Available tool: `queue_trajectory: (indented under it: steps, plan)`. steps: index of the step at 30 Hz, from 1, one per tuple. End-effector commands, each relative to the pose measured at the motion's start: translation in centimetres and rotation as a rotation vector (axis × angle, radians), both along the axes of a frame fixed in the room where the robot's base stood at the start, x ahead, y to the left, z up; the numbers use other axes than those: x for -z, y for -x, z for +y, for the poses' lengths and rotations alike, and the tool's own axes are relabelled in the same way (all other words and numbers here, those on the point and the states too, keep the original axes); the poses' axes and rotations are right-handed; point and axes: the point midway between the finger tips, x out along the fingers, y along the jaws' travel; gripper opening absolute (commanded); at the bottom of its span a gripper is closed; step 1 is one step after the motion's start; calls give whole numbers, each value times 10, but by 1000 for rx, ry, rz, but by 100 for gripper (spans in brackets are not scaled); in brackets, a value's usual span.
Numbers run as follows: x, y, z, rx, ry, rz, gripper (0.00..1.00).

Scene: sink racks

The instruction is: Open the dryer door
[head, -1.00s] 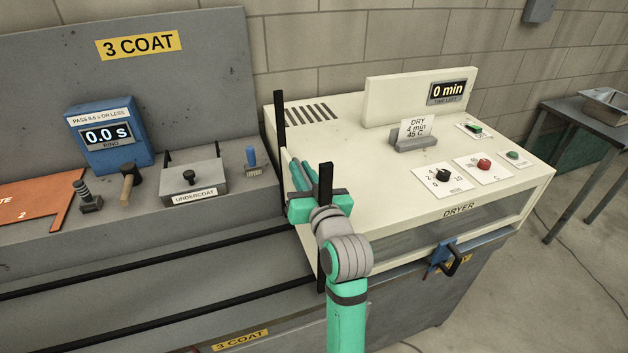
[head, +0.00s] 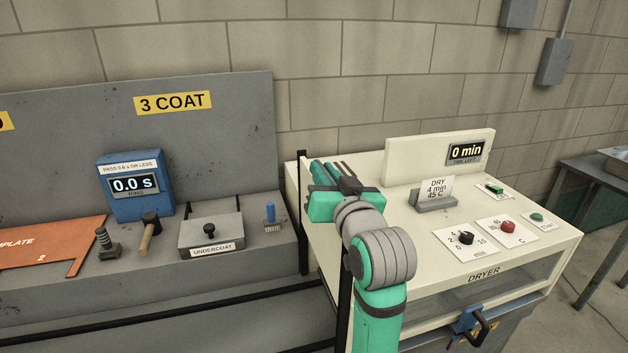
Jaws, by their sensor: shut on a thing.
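The cream dryer (head: 560,238) stands at the right in the head view. Its left end has two dark upright guide posts; the far post (head: 303,230) and the near post (head: 345,310) both show. The dryer door appears to be at this end, largely hidden behind my arm. My gripper (head: 325,172) is beside the dryer's upper left edge, with its fingers pointing away from the camera. It is shut on the door, though the hand hides the grasp itself. How far the door stands open cannot be told.
A blue bracket with a black handle (head: 478,328) sticks out at the dryer's front. Knobs, buttons and a card stand (head: 436,203) are on its top. The coat bench at left holds a blue timer box (head: 135,205), an undercoat box (head: 212,235) and tools.

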Motion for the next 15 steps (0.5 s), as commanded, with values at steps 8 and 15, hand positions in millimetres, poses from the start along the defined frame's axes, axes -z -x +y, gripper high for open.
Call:
queue_trajectory:
  steps: [8,15]
  plan:
    - [-2,2,3,-5,1,-5,0]
    - [-1,1,0,-1,0,-3,31]
